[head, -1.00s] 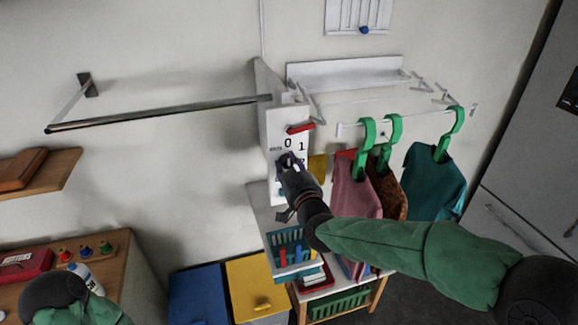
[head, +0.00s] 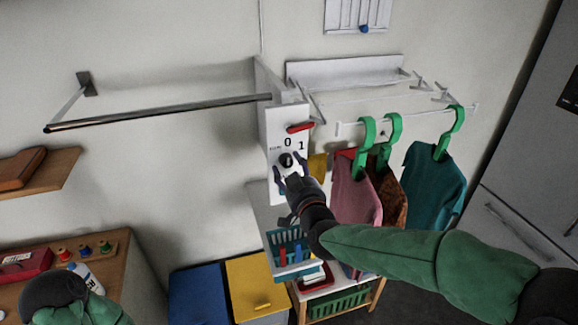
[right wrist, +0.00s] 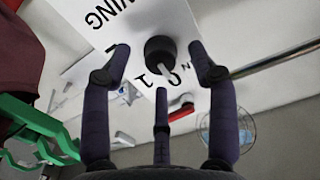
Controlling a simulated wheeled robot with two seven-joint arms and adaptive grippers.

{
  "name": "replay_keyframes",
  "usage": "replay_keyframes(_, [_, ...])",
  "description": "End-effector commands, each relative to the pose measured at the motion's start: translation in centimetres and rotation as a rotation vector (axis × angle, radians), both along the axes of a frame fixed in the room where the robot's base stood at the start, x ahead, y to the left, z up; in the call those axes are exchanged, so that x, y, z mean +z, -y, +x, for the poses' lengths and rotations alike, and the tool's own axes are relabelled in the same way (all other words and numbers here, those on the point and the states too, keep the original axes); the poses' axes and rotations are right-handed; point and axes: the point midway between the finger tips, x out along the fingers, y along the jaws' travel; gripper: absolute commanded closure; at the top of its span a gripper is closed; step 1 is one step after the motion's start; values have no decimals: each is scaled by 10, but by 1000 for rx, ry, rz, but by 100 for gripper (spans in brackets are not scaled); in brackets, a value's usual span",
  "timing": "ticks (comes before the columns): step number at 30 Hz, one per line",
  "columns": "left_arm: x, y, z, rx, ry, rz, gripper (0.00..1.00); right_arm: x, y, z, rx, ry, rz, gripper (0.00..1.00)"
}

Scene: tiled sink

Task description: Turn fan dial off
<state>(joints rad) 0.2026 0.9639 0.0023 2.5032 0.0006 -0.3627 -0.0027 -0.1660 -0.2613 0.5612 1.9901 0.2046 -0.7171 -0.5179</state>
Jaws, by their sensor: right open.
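The fan dial is a round black knob (head: 286,160) on a white panel (head: 275,128) marked 0 and 1 on the wall unit. In the right wrist view the knob (right wrist: 161,50) is near the top, between the tips of my fingers. My right gripper (head: 287,177) is open just below the knob; it also shows open in the right wrist view (right wrist: 160,62). No finger clearly touches the knob. My left gripper is out of view; only part of my left arm shows at lower left.
A red handle (head: 300,127) sits above the dial on the panel. A metal rail (head: 160,113) runs left from the unit. Clothes on green hangers (head: 367,135) hang close on the right. A teal basket (head: 284,250) stands below.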

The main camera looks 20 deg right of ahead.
Motion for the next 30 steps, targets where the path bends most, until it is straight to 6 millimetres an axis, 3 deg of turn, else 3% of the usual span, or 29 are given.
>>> replay_keyframes(15, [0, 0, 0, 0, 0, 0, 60, 1, 3, -83, 0, 1, 0, 41])
replay_keyframes(21, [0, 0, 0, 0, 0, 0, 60, -1, 3, -97, 1, -1, -1, 41])
replay_keyframes(30, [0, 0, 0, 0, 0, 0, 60, -1, 3, -99, 0, -1, -1, 41])
